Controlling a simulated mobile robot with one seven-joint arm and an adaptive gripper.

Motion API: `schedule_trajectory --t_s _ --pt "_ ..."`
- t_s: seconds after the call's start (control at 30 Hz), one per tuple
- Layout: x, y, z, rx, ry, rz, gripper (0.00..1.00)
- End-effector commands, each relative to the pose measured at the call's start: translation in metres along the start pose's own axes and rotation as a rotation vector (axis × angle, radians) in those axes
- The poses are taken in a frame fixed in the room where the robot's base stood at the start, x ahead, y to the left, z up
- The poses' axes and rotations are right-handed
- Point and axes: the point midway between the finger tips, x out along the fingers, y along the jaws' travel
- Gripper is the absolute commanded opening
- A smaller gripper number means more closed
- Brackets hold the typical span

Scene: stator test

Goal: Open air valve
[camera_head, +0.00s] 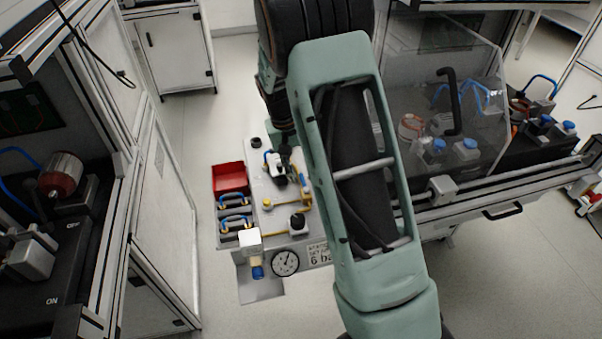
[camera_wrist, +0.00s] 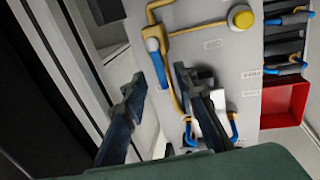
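A slim blue handle (camera_wrist: 154,59) with a pale end is joined to yellow piping (camera_wrist: 175,65) on a grey panel (camera_wrist: 222,65) in the wrist view. It appears to be the air valve's handle, but I cannot be sure. My gripper (camera_wrist: 158,82) is open, its two dark fingers spread. The handle shows between and just beyond the fingertips; I see no contact. The right finger overlaps a white block (camera_wrist: 210,117) with blue hose ends. In the head view my gripper (camera_head: 286,158) is over the panel (camera_head: 273,225), and my arm hides its right side.
A yellow round knob (camera_wrist: 240,18) is on the panel. A red bin (camera_head: 229,177) and blue-handled parts (camera_head: 235,222) line its left side. A pressure gauge (camera_head: 285,263) is at the front. Cabinets stand left; a clear-covered bench (camera_head: 440,110) stands right.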

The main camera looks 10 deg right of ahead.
Motion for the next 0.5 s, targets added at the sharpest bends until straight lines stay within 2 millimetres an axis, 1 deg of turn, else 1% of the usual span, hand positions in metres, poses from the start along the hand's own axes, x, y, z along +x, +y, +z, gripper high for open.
schedule_trajectory --t_s 0.03,0.3,0.4,0.5 --pt "-0.011 0.0 -0.001 0.0 0.005 -0.001 0.27" --pt "-0.069 -0.001 -0.001 0.0 0.005 -0.001 0.27" --pt "-0.086 0.0 -0.001 0.0 0.004 -0.001 0.27" --pt "-0.098 0.0 0.0 0.001 0.003 0.0 0.27"
